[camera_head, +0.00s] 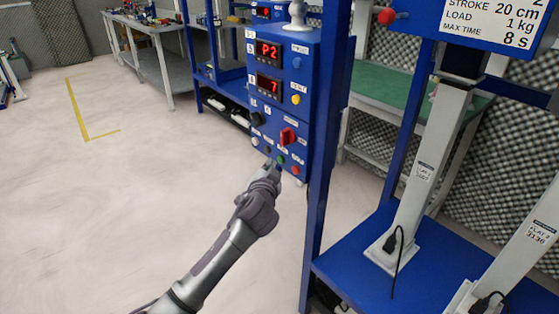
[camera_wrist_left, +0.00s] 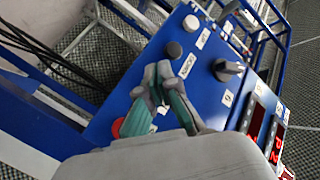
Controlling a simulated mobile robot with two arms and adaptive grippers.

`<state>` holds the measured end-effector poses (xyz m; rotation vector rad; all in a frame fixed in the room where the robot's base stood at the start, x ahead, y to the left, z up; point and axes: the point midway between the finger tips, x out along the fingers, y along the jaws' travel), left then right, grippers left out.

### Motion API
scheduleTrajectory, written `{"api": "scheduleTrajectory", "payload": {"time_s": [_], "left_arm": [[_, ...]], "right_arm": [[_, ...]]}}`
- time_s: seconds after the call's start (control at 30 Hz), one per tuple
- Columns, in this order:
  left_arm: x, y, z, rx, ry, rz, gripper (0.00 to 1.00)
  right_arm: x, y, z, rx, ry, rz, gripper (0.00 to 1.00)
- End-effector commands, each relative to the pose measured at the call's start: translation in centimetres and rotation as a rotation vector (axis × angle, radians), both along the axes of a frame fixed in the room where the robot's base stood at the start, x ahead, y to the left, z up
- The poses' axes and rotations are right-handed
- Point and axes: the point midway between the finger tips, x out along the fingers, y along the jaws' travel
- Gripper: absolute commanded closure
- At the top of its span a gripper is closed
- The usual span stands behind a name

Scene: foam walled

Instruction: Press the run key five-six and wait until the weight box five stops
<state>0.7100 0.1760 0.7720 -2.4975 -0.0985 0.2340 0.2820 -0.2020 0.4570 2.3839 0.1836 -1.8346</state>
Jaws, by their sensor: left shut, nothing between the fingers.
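The blue control box (camera_head: 262,100) stands left of centre in the head view, with red displays reading P2 and 7. I cannot read which key is five-six. My left gripper (camera_head: 272,166) is shut and empty, its tips at the lower button row. The red button (camera_wrist_left: 117,127) is beside the fingers. No weight box five is identifiable. My right gripper is out of view.
A blue frame post (camera_head: 325,120) rises right of the box. A workbench (camera_head: 150,40) is at the back left. The floor at left is clear.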

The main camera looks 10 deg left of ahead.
Motion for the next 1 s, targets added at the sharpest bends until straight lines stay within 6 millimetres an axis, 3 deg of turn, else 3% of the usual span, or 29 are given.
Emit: {"api": "scheduleTrajectory", "payload": {"time_s": [1.0], "left_arm": [[0.69, -0.54, 0.03, 0.000, 0.000, 0.000, 1.00]], "right_arm": [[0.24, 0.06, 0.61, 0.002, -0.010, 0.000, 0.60]]}}
